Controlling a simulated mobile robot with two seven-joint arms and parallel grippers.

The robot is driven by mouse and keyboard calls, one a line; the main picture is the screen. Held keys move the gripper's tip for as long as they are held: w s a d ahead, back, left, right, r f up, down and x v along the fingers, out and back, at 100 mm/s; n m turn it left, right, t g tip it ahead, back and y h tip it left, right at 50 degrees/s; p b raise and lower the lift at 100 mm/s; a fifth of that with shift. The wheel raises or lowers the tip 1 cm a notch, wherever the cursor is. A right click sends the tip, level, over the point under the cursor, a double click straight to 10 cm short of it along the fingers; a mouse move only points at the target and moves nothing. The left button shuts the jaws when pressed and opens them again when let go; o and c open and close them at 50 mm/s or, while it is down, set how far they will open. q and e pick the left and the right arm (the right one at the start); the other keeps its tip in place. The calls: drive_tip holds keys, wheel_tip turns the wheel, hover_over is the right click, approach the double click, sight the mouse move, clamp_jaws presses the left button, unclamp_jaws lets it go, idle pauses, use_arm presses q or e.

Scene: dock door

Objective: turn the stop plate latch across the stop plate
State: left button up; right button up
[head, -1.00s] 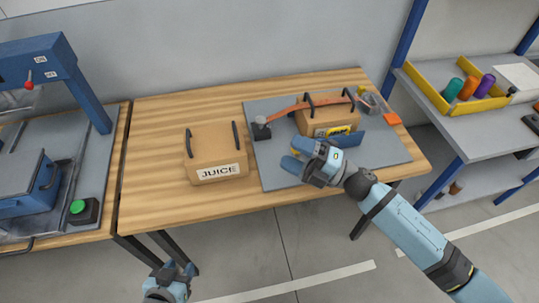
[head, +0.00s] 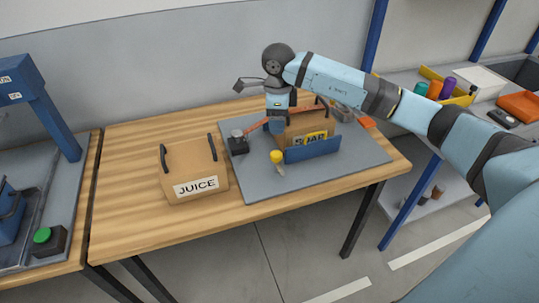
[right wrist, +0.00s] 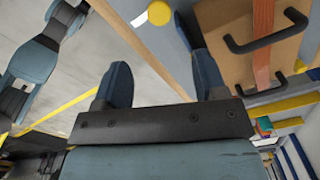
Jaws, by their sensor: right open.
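The stop plate (head: 312,149) is a low blue plate standing along the front of the SOAP box (head: 308,131). The stop plate latch (head: 277,157) has a round yellow knob and a short pale lever, near the plate's left end. Its lever points to the table's front, not across the plate. The yellow knob also shows in the right wrist view (right wrist: 160,13), beyond the fingertips. My right gripper (head: 276,128) points down above and behind the latch, near the box's left side. Its fingers (right wrist: 158,62) are apart, with nothing between them. My left gripper is out of the head view.
An orange strap (head: 262,130) crosses the SOAP box from a dark strap fitting (head: 238,143). The JUICE box (head: 193,168) stands on the wooden table to the left. The grey mat (head: 345,168) is bare in front of the plate.

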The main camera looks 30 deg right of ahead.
sight(276, 154)
wheel_tip(276, 154, down, 12)
drive_tip(key=shift+f, duration=0.25)
drive_tip(key=c, duration=0.9)
